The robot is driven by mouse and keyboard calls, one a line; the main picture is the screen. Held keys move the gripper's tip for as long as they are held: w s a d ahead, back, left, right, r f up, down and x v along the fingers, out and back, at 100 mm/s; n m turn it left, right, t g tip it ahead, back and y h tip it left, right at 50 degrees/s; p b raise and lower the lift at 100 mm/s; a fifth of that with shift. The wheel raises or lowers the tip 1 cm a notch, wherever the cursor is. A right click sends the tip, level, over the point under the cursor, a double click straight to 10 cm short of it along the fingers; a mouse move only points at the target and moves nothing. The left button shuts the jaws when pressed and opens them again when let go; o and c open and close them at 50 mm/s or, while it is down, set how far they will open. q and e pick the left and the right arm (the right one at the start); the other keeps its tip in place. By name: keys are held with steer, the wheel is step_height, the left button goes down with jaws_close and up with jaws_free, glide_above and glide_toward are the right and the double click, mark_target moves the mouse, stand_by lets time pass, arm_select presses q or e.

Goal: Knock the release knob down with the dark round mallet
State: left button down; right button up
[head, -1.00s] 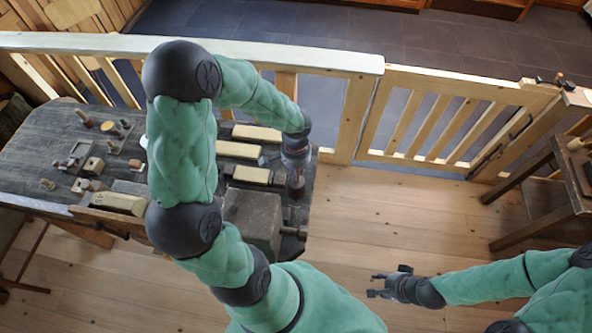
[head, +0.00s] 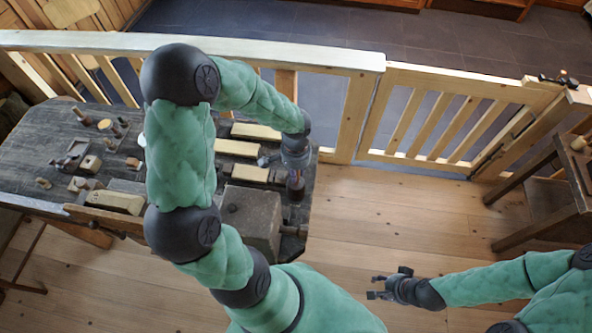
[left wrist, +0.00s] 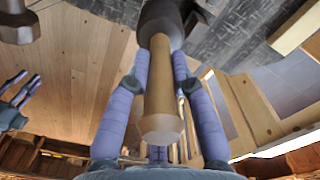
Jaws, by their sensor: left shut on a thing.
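My left gripper (head: 296,186) is at the right end of the workbench, by a dark block-like vise (head: 262,218). In the left wrist view its fingers (left wrist: 160,88) are closed around the pale wooden handle of the mallet (left wrist: 159,112). The mallet's dark round head (left wrist: 162,20) is at the top of that view, beyond the fingers. A small dark knob (head: 233,208) shows on the vise's top; I cannot tell for sure that it is the release knob. My right gripper (head: 372,287) is open and empty over the floor, right of the bench.
The workbench (head: 35,150) carries pale wooden blocks (head: 237,148) behind the vise and several small turned pieces at the left. A wooden railing (head: 340,105) and gate (head: 450,110) run behind. A dark stool (head: 530,205) stands at right. The floor between is clear.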

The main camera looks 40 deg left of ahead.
stand_by(0.5)
arm_select(q)
step_height(320, 180, up, 3)
steer(key=shift+r+p, duration=0.1)
steer(key=shift+p, duration=1.1)
step_height(320, 180, down, 4)
steer(key=b, duration=0.3)
steer(key=shift+b, duration=0.4)
steer(key=shift+r+p, duration=1.4)
steer(key=shift+r, duration=0.35)
